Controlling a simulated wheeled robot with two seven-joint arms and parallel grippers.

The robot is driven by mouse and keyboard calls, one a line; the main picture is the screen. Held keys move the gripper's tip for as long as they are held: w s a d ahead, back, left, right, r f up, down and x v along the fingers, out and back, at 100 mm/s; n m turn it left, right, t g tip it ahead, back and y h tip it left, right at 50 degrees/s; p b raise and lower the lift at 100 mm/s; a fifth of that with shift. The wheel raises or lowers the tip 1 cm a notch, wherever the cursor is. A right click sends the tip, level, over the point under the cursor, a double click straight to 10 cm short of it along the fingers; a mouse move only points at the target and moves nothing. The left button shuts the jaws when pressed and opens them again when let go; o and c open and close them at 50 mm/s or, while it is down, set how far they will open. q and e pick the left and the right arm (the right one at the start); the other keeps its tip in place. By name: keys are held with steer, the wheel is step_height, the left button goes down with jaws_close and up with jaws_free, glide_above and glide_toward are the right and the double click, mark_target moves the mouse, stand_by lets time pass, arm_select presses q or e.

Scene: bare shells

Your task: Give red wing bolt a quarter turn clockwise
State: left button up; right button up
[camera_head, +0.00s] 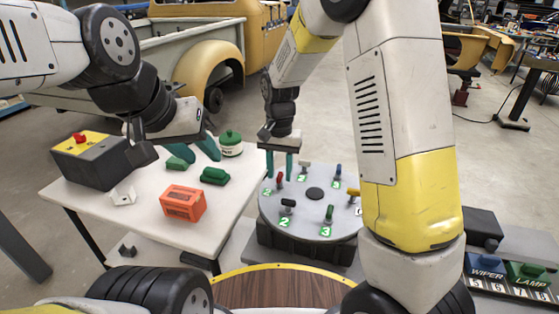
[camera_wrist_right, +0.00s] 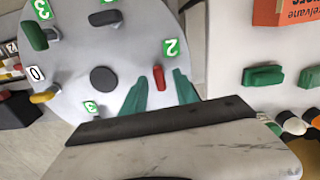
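The red wing bolt (camera_head: 279,178) stands near the left edge of the round grey plate (camera_head: 315,222), beside a green "2" label. In the right wrist view the red wing bolt (camera_wrist_right: 159,77) lies between the two teal fingertips, with a gap on each side. My right gripper (camera_head: 280,174) points down over the plate and is open; it also shows in the right wrist view (camera_wrist_right: 161,80). Whether its tips reach down beside the bolt is hard to tell. My left gripper (camera_head: 174,144) is over the white table, with its teal fingers spread and nothing visible between them.
Other coloured bolts stand around the plate, including a green one (camera_head: 329,213) and a yellow one (camera_head: 353,194). The white table (camera_head: 145,215) on the left holds an orange box (camera_head: 183,203), a grey-yellow box (camera_head: 92,161) and green pieces (camera_head: 215,176). Labelled switches (camera_head: 487,267) are at lower right.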

mark_target(280, 175)
step_height(280, 175, up, 8)
steer(key=shift+f, duration=0.25)
steer(key=shift+r, duration=0.15)
stand_by(0.3)
steer(key=shift+s+d+r, duration=0.1)
steer(key=shift+d+r, duration=0.05)
steer(key=s+d+r+n+t, duration=0.1)
steer(key=s+d+r+t, duration=0.1)
steer(key=s, duration=0.4)
steer(key=s+d+r+n+t+y, duration=0.1)
steer(key=s+d+r+t, duration=0.1)
steer(key=s+d+r, duration=0.3)
steer(key=s+d+r+n+t+y, duration=0.1)
steer(key=s+d+r+t, duration=0.1)
steer(key=s+d, duration=0.4)
steer(key=shift+s+d+r, duration=0.3)
steer(key=shift+s+r, duration=0.6)
steer(key=shift+s, duration=0.3)
